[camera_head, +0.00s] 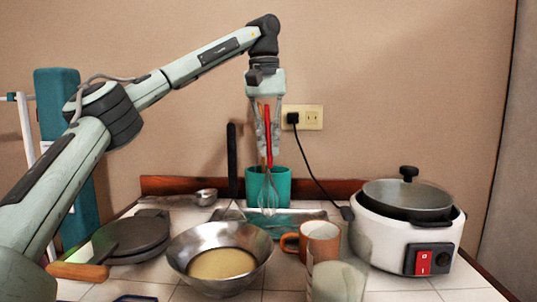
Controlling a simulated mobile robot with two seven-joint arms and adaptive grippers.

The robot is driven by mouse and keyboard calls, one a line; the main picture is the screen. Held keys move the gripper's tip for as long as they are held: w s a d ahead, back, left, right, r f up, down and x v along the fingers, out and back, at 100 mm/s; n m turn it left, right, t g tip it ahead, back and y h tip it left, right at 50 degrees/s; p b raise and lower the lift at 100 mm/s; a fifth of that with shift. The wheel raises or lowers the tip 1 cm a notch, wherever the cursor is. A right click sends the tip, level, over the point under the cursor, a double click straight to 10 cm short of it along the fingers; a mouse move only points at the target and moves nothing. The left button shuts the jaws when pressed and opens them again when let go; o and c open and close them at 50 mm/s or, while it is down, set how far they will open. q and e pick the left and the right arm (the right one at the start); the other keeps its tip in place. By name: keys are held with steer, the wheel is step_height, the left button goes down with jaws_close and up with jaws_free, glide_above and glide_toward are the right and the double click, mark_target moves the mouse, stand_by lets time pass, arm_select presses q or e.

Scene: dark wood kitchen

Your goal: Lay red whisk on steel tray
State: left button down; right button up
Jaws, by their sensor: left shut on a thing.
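The red whisk (268,135) hangs upright, red handle up and wire head down. My left gripper (267,152) points down from above and is shut on its handle. The exact gap to the tray cannot be told. My right gripper is not in view.
A steel bowl (190,246) and an orange mug (320,240) stand in front of the tray. A white cooker (385,240) stands right, a dark round pan (130,235) left. A ladle (205,197) and a tall black utensil (232,160) are at the back.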

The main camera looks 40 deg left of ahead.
arm_select(q)
steer(key=shift+f, duration=1.2)
steer(key=shift+f, duration=0.1)
steer(key=c, duration=1.6)
jaws_free()
steer(key=r, duration=1.2)
steer(key=shift+s+a+r, duration=0.15)
steer(key=shift+s+a, duration=0.05)
steer(key=shift+a, duration=0.15)
